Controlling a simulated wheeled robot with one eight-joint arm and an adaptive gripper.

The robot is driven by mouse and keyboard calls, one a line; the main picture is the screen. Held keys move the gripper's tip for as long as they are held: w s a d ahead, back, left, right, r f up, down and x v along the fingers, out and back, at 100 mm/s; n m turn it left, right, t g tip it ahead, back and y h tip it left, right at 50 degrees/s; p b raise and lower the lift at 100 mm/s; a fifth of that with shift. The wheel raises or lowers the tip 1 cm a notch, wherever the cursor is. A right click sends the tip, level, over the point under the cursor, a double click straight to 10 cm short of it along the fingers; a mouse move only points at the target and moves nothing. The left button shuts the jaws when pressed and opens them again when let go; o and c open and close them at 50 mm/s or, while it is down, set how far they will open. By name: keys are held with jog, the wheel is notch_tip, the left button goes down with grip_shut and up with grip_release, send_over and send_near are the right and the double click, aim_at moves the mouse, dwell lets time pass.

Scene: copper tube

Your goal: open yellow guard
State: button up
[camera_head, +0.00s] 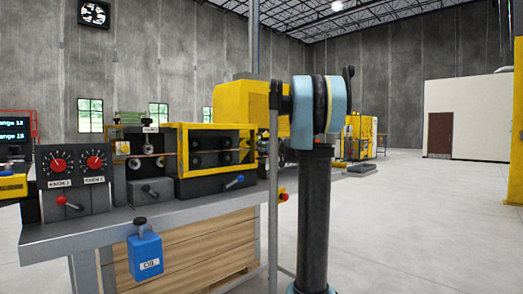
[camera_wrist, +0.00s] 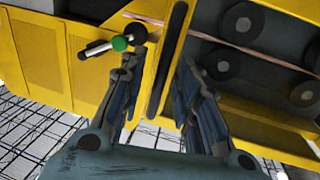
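The yellow guard (camera_head: 215,126) is a yellow frame over the front of a dark roller unit on the bench in the head view. In the wrist view a yellow upright of it (camera_wrist: 185,28) carries a long black handle (camera_wrist: 168,62). My gripper (camera_wrist: 157,66) is open. Its two fingers appear on either side of the handle and the yellow upright, with gaps on both sides. I cannot tell the depth between fingertips and handle, and no grip shows. My gripper is not clearly visible in the head view, where my arm fills the middle.
In the wrist view, dark rollers (camera_wrist: 242,22) and a copper-coloured tube (camera_wrist: 225,40) lie right of the handle, and a green-collared lever (camera_wrist: 120,43) is at left. The bench (camera_head: 110,232) bears a dial box (camera_head: 75,165) and a blue lever (camera_head: 235,181). Open floor (camera_head: 440,220) lies at right.

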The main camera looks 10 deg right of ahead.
jog(key=shift+w+a, duration=0.2)
jog(key=shift+w, duration=0.35)
grip_shut()
jog(key=shift+s+d, duration=0.1)
jog(key=shift+d, duration=0.05)
